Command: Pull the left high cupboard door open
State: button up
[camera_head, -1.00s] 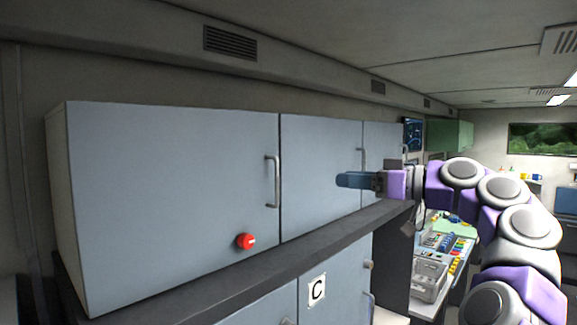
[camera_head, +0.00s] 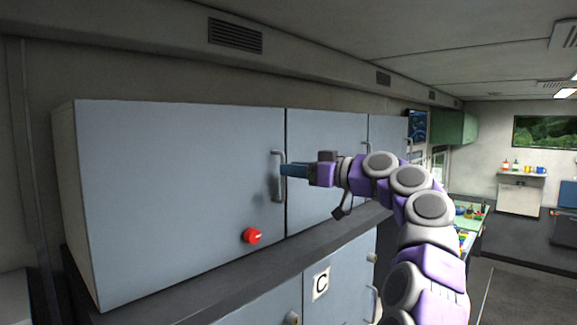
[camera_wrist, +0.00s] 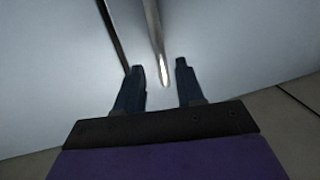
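The left high cupboard door (camera_head: 180,190) is a flat blue-grey panel, closed flush with the cupboard front. Its vertical metal bar handle (camera_head: 278,176) is near its right edge. My gripper (camera_head: 290,170) is at the handle's height, its dark blue fingers reaching the handle from the right. In the wrist view my gripper (camera_wrist: 159,82) has its two fingers apart, with the handle (camera_wrist: 158,50) running into the gap between the tips. Neither finger clearly touches it. The seam beside the door passes by the left finger.
A red round knob (camera_head: 252,236) sits low on the left door. A middle cupboard door (camera_head: 325,135) adjoins on the right, behind my arm. A dark ledge (camera_head: 190,285) runs below, above a lower cabinet marked C (camera_head: 321,283). Open floor lies at right.

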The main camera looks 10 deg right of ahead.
jog(key=shift+x, duration=1.1)
jog(key=shift+c, duration=0.5)
jog(key=shift+s, duration=0.1)
grip_shut()
